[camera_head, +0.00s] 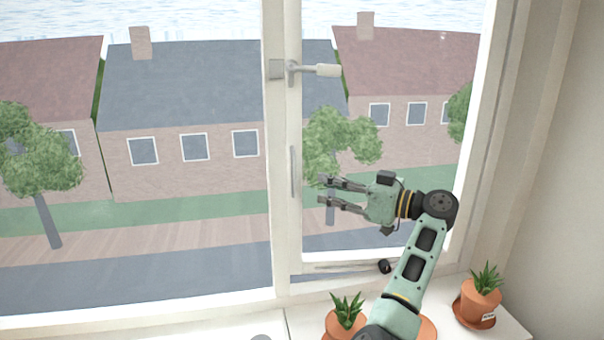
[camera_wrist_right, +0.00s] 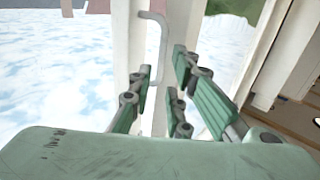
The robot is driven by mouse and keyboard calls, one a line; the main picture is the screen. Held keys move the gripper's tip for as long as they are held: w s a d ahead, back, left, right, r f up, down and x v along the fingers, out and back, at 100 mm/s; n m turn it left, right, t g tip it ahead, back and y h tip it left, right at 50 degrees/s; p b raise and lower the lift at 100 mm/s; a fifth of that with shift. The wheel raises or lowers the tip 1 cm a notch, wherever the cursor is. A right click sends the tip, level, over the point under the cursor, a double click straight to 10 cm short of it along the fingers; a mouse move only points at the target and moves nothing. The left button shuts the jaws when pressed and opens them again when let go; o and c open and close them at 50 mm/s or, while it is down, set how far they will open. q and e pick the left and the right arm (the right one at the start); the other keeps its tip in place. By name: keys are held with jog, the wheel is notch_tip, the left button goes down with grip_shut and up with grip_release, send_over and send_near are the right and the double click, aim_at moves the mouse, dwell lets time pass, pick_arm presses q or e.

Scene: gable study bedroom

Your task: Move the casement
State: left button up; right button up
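The casement (camera_head: 289,225) is the white-framed right-hand sash of the window. A lever handle (camera_head: 322,70) on its left stile points right, level. A grey upright pull handle (camera_head: 295,172) is lower on the same stile. My right gripper (camera_head: 323,189) is open and empty, its fingers pointing left just right of the pull handle. In the right wrist view the pull handle (camera_wrist_right: 160,45) shows ahead, between and beyond the spread fingers (camera_wrist_right: 163,68); I see no contact. A stay bar (camera_head: 335,267) lies along the casement's bottom. I cannot tell whether the casement is ajar. My left gripper is out of view.
A potted plant (camera_head: 346,312) stands on the white sill below my right arm, partly hidden by it. Another potted plant (camera_head: 481,292) stands to the right. A black knob (camera_head: 384,266) is near the stay bar. The wall (camera_head: 565,180) closes off the right side.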

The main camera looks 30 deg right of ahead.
aim_at(295, 177)
jog(key=x, duration=0.1)
jog(key=p+x, duration=0.2)
jog(key=x, duration=0.1)
jog(key=shift+s+a+r, duration=0.1)
jog(key=shift+a+r, duration=0.2)
jog(key=x, duration=0.2)
jog(key=p+x, duration=0.1)
jog(key=shift+w+a+f, duration=0.1)
jog(key=shift+w+f, duration=0.15)
jog(key=shift+w, duration=0.1)
grip_shut()
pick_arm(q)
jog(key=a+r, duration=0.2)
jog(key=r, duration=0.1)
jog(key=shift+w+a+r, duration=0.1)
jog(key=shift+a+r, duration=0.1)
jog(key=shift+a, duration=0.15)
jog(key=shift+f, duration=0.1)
